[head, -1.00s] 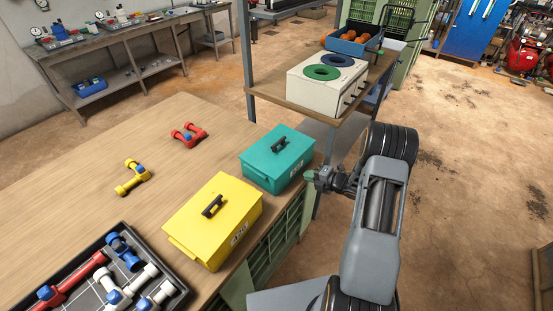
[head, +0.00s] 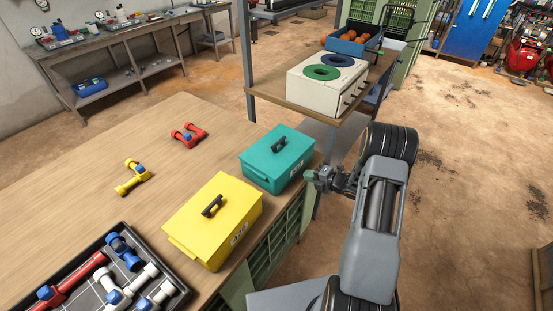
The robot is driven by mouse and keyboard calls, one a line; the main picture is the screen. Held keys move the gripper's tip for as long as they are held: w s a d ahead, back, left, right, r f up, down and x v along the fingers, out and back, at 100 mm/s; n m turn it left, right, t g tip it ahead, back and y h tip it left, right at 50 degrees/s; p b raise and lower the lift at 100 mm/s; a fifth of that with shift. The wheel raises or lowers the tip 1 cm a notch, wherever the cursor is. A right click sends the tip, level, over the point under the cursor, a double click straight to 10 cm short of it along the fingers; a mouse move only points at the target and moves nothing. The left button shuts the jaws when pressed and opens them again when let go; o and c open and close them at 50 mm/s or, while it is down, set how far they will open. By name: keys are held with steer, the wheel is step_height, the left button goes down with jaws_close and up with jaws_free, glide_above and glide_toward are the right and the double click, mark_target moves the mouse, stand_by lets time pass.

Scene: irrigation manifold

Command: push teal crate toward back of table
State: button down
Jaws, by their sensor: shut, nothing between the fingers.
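The teal crate (head: 277,158) is a lidded box with a black handle on top and a pale label on its near right side. It sits upright on the wooden table (head: 85,150), close to the table's right edge. My gripper (head: 312,177) is shut and empty. It is just right of the crate's labelled side, at about the height of the crate. I cannot tell whether the fingertips touch the crate or stand slightly apart from it.
A yellow crate (head: 214,220) stands to the near left of the teal one. A red pipe fitting (head: 188,135) and a yellow one (head: 132,178) lie on the table. A dark tray (head: 172,279) of fittings is at the front. Bare tabletop lies left of the teal crate.

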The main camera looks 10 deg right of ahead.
mark_target(273, 143)
steer(key=shift+w+a+b, duration=1.15)
steer(key=shift+w+a, duration=0.9)
steer(key=shift+w, duration=0.15)
steer(key=shift+w+a+b, duration=1.15)
steer(key=shift+w+a, duration=0.85)
steer(key=shift+w, duration=0.2)
steer(key=shift+w+a+f+b, duration=0.1)
steer(key=shift+w+a+b, duration=0.95)
steer(key=shift+w+a, duration=0.75)
steer(key=shift+w+a+b, duration=0.7)
steer(key=shift+w+a, duration=0.95)
steer(key=shift+w, duration=0.3)
steer(key=shift+s+d, duration=1.75)
steer(key=shift+s, duration=0.15)
steer(key=shift+r, duration=0.2)
steer(key=shift+r+p, duration=2.15)
steer(key=shift+r, duration=1.8)
